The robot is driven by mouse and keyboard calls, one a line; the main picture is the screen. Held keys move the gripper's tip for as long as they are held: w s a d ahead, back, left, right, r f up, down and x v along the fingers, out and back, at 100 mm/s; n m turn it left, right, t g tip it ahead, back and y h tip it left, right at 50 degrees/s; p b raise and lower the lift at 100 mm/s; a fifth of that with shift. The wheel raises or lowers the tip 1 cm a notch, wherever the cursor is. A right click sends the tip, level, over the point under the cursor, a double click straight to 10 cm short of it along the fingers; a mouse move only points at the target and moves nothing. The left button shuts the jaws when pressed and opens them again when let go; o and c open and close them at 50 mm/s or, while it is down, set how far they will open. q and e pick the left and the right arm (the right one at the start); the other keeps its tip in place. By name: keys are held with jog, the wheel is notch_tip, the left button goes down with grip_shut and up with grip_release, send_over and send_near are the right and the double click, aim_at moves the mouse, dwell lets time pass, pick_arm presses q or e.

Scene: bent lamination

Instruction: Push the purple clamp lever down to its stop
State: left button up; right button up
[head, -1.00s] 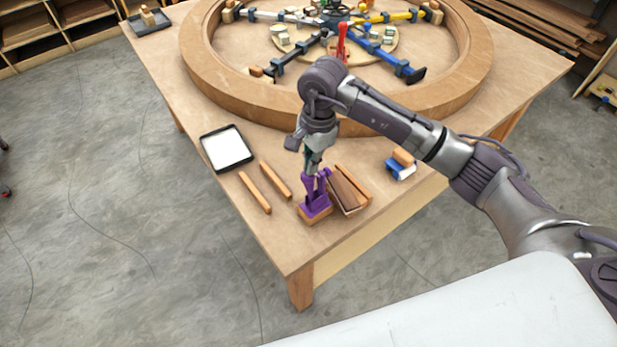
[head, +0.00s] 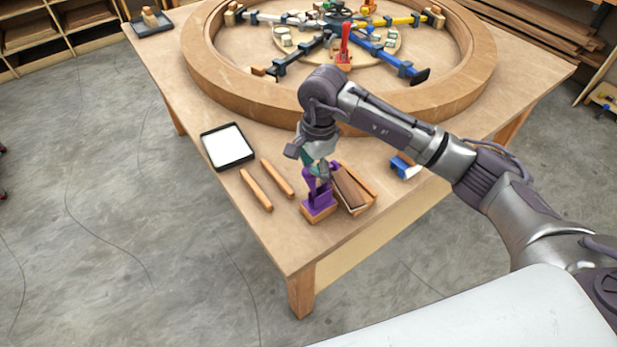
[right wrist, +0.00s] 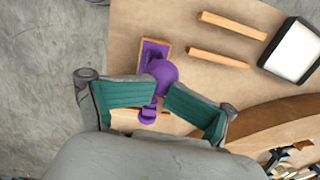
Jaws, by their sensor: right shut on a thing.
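The purple clamp (head: 319,201) stands on a small wooden block near the front corner of the table. It also shows in the right wrist view (right wrist: 155,50), where its round purple lever knob (right wrist: 166,73) sits at the fingertips. My right gripper (head: 322,166) is above the clamp, its green-padded fingers (right wrist: 160,88) shut on the purple lever. The fingers and wrist hide part of the lever, so its exact angle is hard to tell. My left gripper is out of view.
A brown-topped wooden block (head: 349,188) stands close to the clamp's right. Two wooden strips (head: 256,190) and a black-rimmed white tray (head: 228,147) lie to the left. A blue-and-white item (head: 404,167) lies right. A large wooden ring (head: 245,98) fills the table behind.

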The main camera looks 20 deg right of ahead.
jog(key=shift+w+d+f, duration=0.25)
jog(key=shift+d+f, duration=0.7)
jog(key=shift+f, duration=0.15)
jog(key=shift+c, duration=1)
jog(key=shift+s+r, duration=0.15)
jog(key=shift+s, duration=0.1)
grip_shut()
jog(key=shift+s, duration=0.1)
jog(key=shift+r, duration=0.1)
jog(key=shift+w+d+r+b, duration=0.2)
jog(key=shift+w+d, duration=0.15)
jog(key=shift+d, duration=0.15)
jog(key=shift+w+d+r+b, duration=0.1)
jog(key=shift+w+d+b, duration=0.1)
jog(key=shift+w+d, duration=0.25)
jog(key=shift+d+r, duration=0.15)
jog(key=shift+d, duration=0.2)
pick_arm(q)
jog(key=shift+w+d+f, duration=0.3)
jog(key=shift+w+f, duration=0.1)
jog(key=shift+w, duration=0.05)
pick_arm(e)
jog(key=shift+s+a+r, duration=0.1)
jog(key=shift+r, duration=0.1)
